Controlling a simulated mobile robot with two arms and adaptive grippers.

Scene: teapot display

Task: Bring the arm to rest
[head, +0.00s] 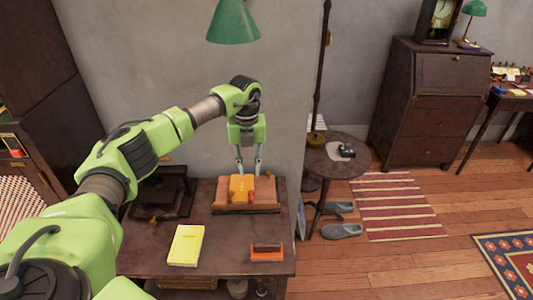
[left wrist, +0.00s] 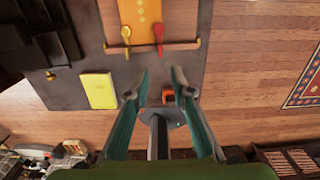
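My left arm, green and grey, reaches in from the left of the head view, over a dark table (head: 215,225). My left gripper (head: 248,168) points down in front of the grey wall, above or just behind a wooden stand (head: 268,196) that bears a yellow-orange panel (head: 242,186); I cannot tell the exact gap. In the left wrist view the two fingers of my left gripper (left wrist: 162,84) are apart, with nothing between their tips. My right gripper is not in view.
A yellow booklet (head: 187,245) and an orange-and-dark block (head: 267,251) lie on the table's front half. A dark device (head: 165,190) stands at its back left. A green lamp shade (head: 233,22) hangs above. A small round table (head: 337,160) stands to the right.

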